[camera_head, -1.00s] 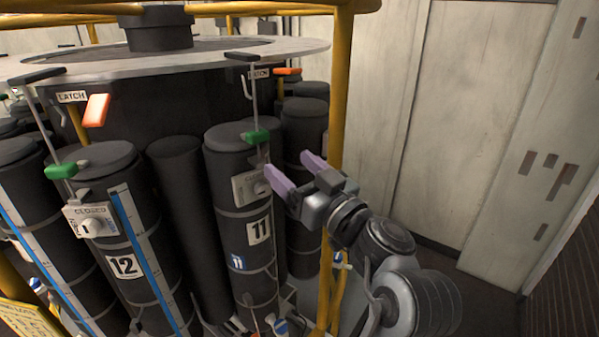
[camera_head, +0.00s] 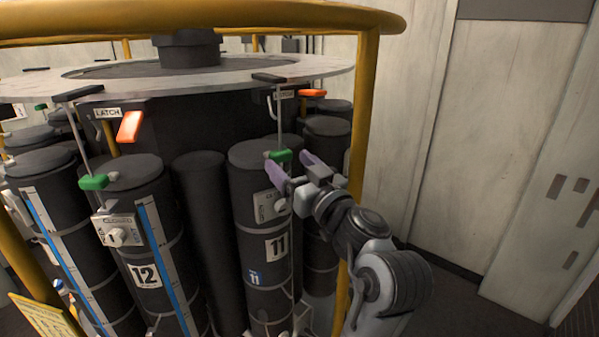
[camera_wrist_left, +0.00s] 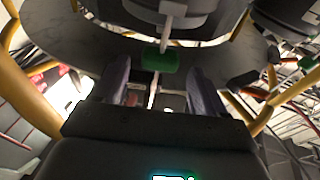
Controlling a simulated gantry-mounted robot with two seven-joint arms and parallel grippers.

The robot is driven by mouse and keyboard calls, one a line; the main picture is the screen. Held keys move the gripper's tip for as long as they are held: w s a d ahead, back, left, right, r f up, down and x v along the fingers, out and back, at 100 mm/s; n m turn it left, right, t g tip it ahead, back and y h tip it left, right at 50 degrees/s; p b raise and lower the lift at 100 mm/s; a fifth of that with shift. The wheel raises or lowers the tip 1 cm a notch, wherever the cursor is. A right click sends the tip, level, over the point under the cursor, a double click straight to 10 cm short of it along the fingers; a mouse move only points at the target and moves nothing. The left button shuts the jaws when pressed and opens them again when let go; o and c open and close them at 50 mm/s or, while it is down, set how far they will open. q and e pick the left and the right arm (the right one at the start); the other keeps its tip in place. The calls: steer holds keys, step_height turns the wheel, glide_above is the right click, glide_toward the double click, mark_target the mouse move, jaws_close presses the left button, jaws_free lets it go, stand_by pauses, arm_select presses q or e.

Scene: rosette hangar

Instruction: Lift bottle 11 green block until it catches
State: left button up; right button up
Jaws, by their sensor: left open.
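Bottle 11 (camera_head: 262,210) is a dark upright cylinder with an "11" label, at the center of the head view. Its green block (camera_head: 281,155) sits on a thin upright rod above the bottle's top. My left gripper (camera_head: 287,163) is open, with one purple finger on each side of the block in the head view. In the left wrist view the green block (camera_wrist_left: 160,59) lies between and just beyond the tips of the open fingers (camera_wrist_left: 160,70). I cannot tell whether a finger touches it. My right gripper is not in view.
Bottle 12 (camera_head: 146,235) stands to the left with its own green block (camera_head: 94,182). Orange latch handles (camera_head: 130,126) hang under the grey disc (camera_head: 215,72). A yellow post (camera_head: 366,130) stands close behind my arm. The floor at the right is open.

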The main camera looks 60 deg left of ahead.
mark_target(284, 157)
arm_select(q)
steer(key=shift+x, duration=1.4)
steer(key=shift+a+p, duration=0.1)
steer(key=shift+p, duration=0.2)
steer(key=c, duration=1.2)
steer(key=shift+r, duration=0.1)
